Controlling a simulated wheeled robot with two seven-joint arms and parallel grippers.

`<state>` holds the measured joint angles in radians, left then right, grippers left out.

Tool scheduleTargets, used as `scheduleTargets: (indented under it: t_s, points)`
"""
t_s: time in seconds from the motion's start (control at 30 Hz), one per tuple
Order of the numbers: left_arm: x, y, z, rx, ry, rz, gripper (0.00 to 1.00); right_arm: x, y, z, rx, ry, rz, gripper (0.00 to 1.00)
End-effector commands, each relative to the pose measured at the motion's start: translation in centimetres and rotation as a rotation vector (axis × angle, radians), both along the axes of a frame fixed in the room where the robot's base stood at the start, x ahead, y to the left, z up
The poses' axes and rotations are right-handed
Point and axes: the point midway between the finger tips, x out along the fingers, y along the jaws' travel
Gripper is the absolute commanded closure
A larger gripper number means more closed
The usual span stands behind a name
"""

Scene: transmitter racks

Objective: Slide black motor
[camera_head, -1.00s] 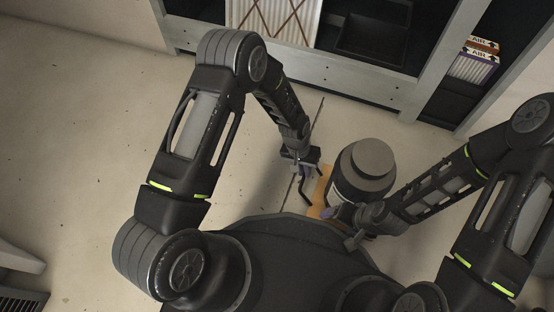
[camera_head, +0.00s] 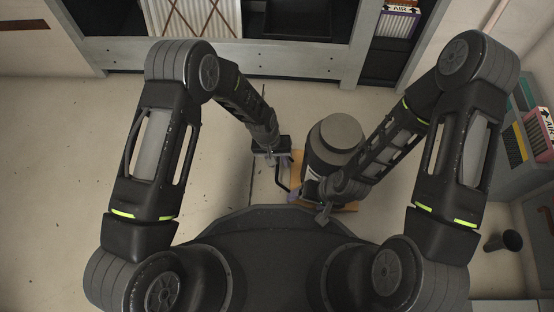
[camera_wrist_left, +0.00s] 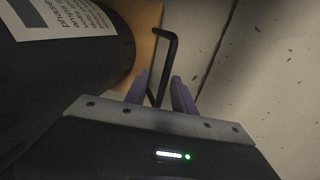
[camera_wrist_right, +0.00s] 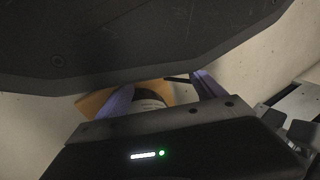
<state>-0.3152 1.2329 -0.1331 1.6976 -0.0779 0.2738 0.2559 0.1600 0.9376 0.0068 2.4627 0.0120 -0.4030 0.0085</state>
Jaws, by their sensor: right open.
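The black motor (camera_head: 318,160), a dark cylinder with a grey round top, stands upright by an orange-brown board (camera_head: 345,207) in front of my base. Its white printed label shows in the left wrist view (camera_wrist_left: 60,15). My left gripper (camera_head: 278,162) is left of the motor; its purple fingers (camera_wrist_left: 160,85) are close together on either side of a thin bent black handle (camera_wrist_left: 171,50), seemingly gripping it. My right gripper (camera_head: 318,192) is low at the motor's near side. Its fingers (camera_wrist_right: 165,85) are spread, with part of a white label between them; contact cannot be told.
A grey rack frame (camera_head: 300,60) runs along the back. Another rack (camera_head: 515,135) stands at the right, with a small black bin (camera_head: 503,241) near it. The floor at the left (camera_head: 50,190) is clear.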

Motion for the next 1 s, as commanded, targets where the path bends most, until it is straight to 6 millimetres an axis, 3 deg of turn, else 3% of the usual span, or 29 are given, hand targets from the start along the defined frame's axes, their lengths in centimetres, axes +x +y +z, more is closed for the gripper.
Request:
scheduleTargets:
  t_s: [0.33, 0.8, 1.0]
  points:
    - [0.1, 0.3, 0.5, 0.002, -0.001, 0.001, 0.68, 0.0, 0.0, 0.3, 0.0, 0.001, 0.0, 0.21]
    - [0.2, 1.4, 7.2, 0.001, -0.001, 0.0, 0.68, -0.5, -0.1, 3.4, 0.002, 0.012, 0.007, 0.21]
    - [0.2, 1.6, 7.7, 0.002, 0.0, 0.0, 0.68, -0.6, -0.1, 3.5, 0.003, 0.014, 0.007, 0.21]
